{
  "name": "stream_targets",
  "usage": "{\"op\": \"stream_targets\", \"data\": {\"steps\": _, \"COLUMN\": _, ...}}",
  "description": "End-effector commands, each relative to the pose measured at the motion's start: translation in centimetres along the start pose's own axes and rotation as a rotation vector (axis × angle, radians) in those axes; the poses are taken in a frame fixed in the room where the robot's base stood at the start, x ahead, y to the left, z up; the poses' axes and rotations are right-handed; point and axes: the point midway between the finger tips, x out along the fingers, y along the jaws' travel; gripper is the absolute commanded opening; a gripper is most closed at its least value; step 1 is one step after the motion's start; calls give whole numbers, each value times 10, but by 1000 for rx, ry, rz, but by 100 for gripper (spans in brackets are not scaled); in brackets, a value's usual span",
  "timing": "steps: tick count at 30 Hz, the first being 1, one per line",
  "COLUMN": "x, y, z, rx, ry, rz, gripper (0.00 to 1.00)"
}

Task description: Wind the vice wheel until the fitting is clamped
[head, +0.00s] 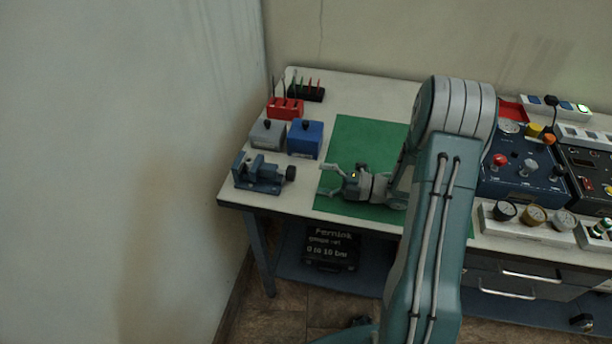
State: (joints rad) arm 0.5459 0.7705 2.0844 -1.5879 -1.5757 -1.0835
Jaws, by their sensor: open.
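The blue-grey vice (259,175) sits at the front left corner of the white bench. Its dark wheel (291,173) is on the vice's right side, facing my gripper. My gripper (326,179) is open and empty over the left part of the green mat, pointing left. It is a short way to the right of the wheel and apart from it. I cannot make out the fitting or the gap between the vice jaws at this size.
A grey box (267,134) and a blue box (305,139) stand behind the vice. A red holder (285,108) and a black rack (306,93) are farther back. The green mat (365,135) is clear behind my gripper. Blue panels with knobs (522,182) fill the right side.

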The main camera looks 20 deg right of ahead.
Motion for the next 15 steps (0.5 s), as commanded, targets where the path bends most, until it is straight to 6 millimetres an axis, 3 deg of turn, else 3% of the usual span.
{"op": "stream_targets", "data": {"steps": 15, "x": -7, "y": 3, "z": 0, "rx": -54, "ry": 1, "rz": -1, "gripper": 92}}
